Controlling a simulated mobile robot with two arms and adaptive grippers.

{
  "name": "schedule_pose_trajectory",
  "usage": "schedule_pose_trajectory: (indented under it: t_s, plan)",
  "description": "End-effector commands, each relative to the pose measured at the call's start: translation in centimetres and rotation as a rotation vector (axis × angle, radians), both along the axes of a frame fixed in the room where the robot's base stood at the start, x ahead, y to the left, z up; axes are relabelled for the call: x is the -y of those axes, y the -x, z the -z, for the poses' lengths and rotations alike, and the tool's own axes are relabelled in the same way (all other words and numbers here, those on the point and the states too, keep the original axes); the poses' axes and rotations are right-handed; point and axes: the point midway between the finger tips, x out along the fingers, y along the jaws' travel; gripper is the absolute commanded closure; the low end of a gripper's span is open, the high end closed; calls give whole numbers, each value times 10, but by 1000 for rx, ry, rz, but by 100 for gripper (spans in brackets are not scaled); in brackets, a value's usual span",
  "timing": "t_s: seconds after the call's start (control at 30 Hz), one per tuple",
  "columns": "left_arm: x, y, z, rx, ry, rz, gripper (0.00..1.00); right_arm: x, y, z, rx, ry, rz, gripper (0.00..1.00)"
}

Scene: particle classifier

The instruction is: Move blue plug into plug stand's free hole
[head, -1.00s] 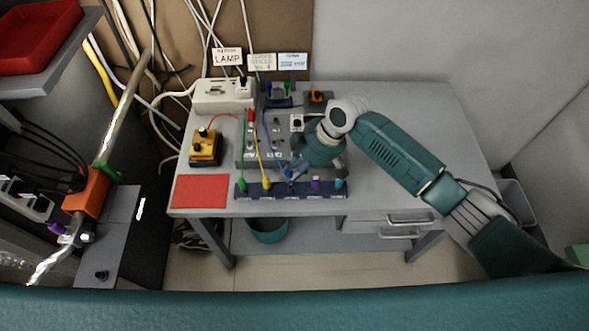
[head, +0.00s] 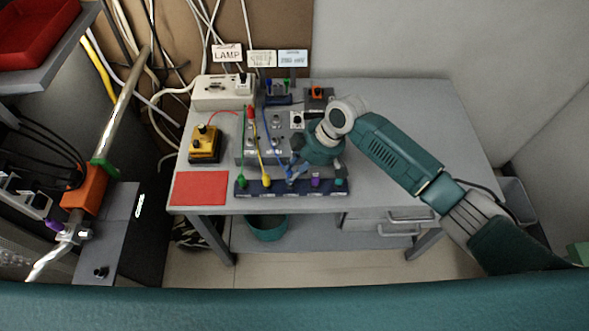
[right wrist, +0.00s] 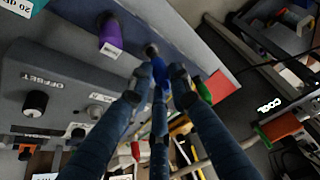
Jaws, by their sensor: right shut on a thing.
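The plug stand (head: 301,192) is a dark blue strip at the front of the table. It holds green (head: 241,181), yellow (head: 267,183), purple (head: 315,181) and teal (head: 340,183) plugs, with a gap in the middle. My right gripper (head: 291,174) is over that gap, shut on the blue plug. In the right wrist view the blue plug (right wrist: 158,72) shows between the fingers, close to a dark round spot (right wrist: 152,50) on the stand (right wrist: 172,28). I cannot tell whether the plug's tip is in the hole. My left gripper is not in view.
Behind the stand is a grey panel with knobs and cables. A yellow box (head: 205,145) and a red mat (head: 200,188) lie to the left. The table's right side (head: 420,115) is clear.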

Motion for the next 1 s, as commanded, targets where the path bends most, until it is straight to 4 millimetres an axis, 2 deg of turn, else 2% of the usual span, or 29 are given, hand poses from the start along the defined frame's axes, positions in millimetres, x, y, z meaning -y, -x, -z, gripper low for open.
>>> schedule_pose_trajectory:
  t_s: [0.63, 0.67, 0.77, 1.0]
  plan:
    - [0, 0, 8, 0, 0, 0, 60, 0, 0, 16, 0, -1, 0, 99]
    - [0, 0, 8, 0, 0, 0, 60, 0, 0, 16, 0, -1, 0, 79]
    - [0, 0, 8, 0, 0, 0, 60, 0, 0, 15, 0, 0, 0, 59]
    - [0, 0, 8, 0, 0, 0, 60, 0, 0, 15, 0, 0, 0, 59]
